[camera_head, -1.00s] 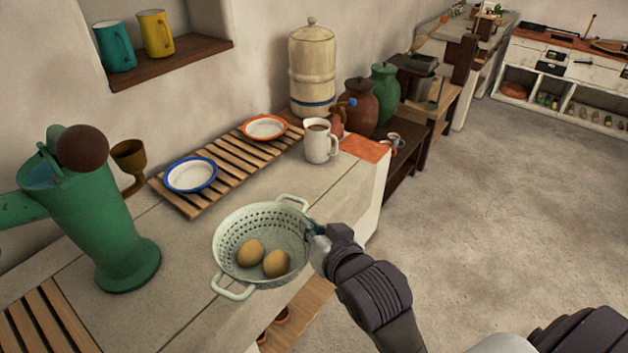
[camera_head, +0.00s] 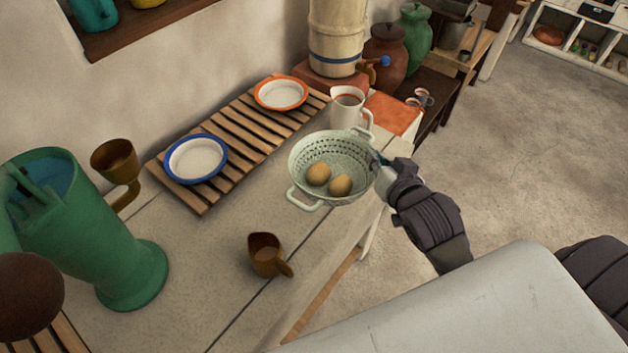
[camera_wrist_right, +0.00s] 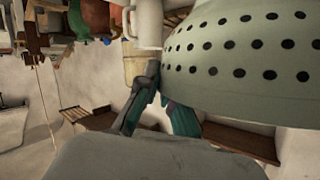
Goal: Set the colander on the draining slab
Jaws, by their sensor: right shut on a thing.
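The pale green colander (camera_head: 332,152) holds two brown eggs (camera_head: 329,180) and sits level. My right gripper (camera_head: 382,166) is shut on the right side of its rim. It appears held above the front edge of the pale stone worktop (camera_head: 215,240); the gap below is hidden. In the right wrist view the gripper's fingers (camera_wrist_right: 160,105) are beside the perforated colander wall (camera_wrist_right: 240,55). I cannot tell which surface is the draining slab. A slatted wooden rack (camera_head: 228,142) lies behind the colander. My left gripper is not in view.
A white jug (camera_head: 345,108) stands just behind the colander. A blue-rimmed plate (camera_head: 195,158) and an orange-rimmed plate (camera_head: 281,93) rest on the rack.

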